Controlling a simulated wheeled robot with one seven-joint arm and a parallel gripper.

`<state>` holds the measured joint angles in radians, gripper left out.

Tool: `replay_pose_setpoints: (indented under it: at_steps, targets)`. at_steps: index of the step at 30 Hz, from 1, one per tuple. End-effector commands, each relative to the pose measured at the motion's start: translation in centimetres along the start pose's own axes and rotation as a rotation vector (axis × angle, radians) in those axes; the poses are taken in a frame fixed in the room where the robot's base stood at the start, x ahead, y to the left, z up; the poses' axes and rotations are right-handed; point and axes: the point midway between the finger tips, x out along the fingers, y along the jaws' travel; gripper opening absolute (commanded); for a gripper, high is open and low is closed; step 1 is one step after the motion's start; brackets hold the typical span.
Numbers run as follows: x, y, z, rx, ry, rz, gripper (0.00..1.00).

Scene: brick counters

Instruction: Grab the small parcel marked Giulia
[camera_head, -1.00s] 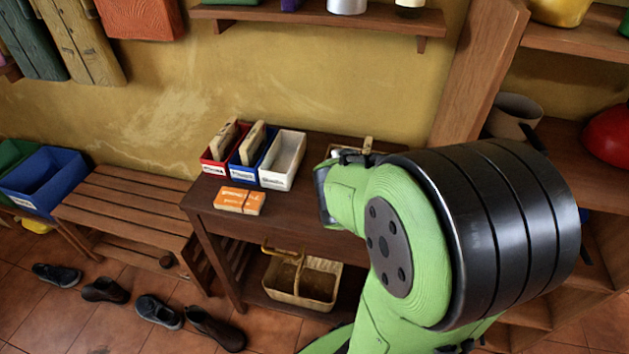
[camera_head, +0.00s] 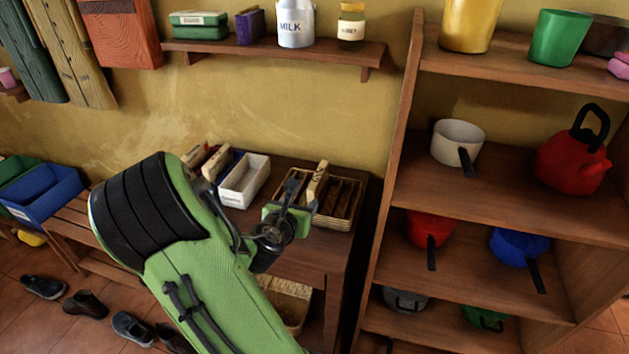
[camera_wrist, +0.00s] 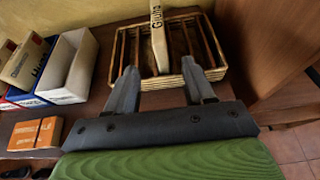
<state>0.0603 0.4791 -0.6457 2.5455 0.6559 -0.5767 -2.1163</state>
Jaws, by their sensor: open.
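A slim tan parcel marked Giulia (camera_wrist: 158,38) stands upright in a wicker basket with dividers (camera_wrist: 205,45). In the head view the parcel (camera_head: 317,183) and the basket (camera_head: 347,213) are at the right end of the table, partly behind my arm. My gripper (camera_wrist: 160,66) is open and empty. In the wrist view its two fingers point toward the basket, one on each side of the parcel's near end. In the head view my gripper (camera_head: 290,203) is just left of the parcel. I cannot tell whether a finger touches it.
A white bin (camera_head: 244,182) stands left of the basket; blue and red bins beside it are partly hidden and hold tan parcels (camera_wrist: 24,60). An orange box (camera_wrist: 36,134) lies on the table. A tall shelf (camera_head: 405,170) stands close on the right.

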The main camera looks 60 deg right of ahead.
Motion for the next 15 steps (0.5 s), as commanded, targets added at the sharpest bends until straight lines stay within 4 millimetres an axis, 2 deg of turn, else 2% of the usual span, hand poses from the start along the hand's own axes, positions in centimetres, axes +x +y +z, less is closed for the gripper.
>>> replay_pose_setpoints:
  at_steps: [3, 8, 12, 15]
  targets:
    - [1.0, -0.2, 0.8, -0.009, -0.001, -0.011, 0.53]
    - [2.7, -0.4, 0.4, 0.000, 0.011, -0.008, 0.53]
    - [6.1, -0.3, 0.0, 0.009, 0.005, -0.003, 0.53]
    - [7.7, -0.2, -0.1, 0.006, 0.005, -0.002, 0.53]
